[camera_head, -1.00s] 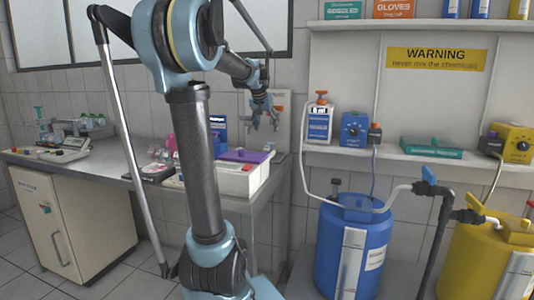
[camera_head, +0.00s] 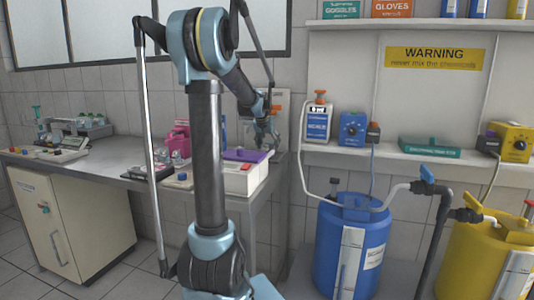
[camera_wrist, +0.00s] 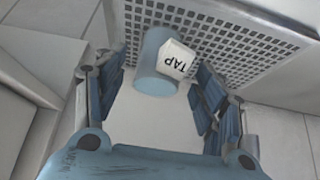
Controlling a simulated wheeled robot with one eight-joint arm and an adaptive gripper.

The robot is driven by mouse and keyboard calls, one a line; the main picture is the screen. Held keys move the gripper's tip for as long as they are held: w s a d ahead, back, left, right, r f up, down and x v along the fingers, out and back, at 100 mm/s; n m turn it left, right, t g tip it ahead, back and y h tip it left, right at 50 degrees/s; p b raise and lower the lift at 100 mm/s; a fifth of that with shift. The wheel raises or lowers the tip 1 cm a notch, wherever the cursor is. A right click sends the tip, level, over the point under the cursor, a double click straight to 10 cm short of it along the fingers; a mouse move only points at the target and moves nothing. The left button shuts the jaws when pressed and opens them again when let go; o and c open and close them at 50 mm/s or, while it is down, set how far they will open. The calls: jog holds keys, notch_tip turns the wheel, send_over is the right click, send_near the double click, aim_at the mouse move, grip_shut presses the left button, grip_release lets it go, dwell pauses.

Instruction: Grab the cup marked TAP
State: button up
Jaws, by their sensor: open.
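The cup marked TAP (camera_wrist: 151,72) shows in the wrist view as a pale blue cylinder with a white label (camera_wrist: 176,59) reading TAP. It is against a grey perforated panel (camera_wrist: 210,32). My gripper (camera_wrist: 160,85) is open, with one finger to the left of the cup and one to the right. The cup is ahead, between the fingertips, and the fingers look apart from it. In the head view my gripper (camera_head: 264,138) is in front of the back wall, above the right end of the bench. I cannot make out the cup there.
A white box with a purple top (camera_head: 243,176) stands on the bench (camera_head: 113,176) just below my gripper. A shelf (camera_head: 400,158) with a blue pump (camera_head: 353,129) is to the right. A blue barrel (camera_head: 332,245) and a yellow barrel (camera_head: 470,265) stand below it.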

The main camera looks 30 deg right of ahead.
jog(key=shift+w+d+f, duration=0.2)
jog(key=shift+d+f, duration=0.05)
jog(key=shift+f, duration=0.3)
jog(key=shift+c, duration=0.5)
jog(key=c, duration=1)
jog(key=shift+r, duration=0.1)
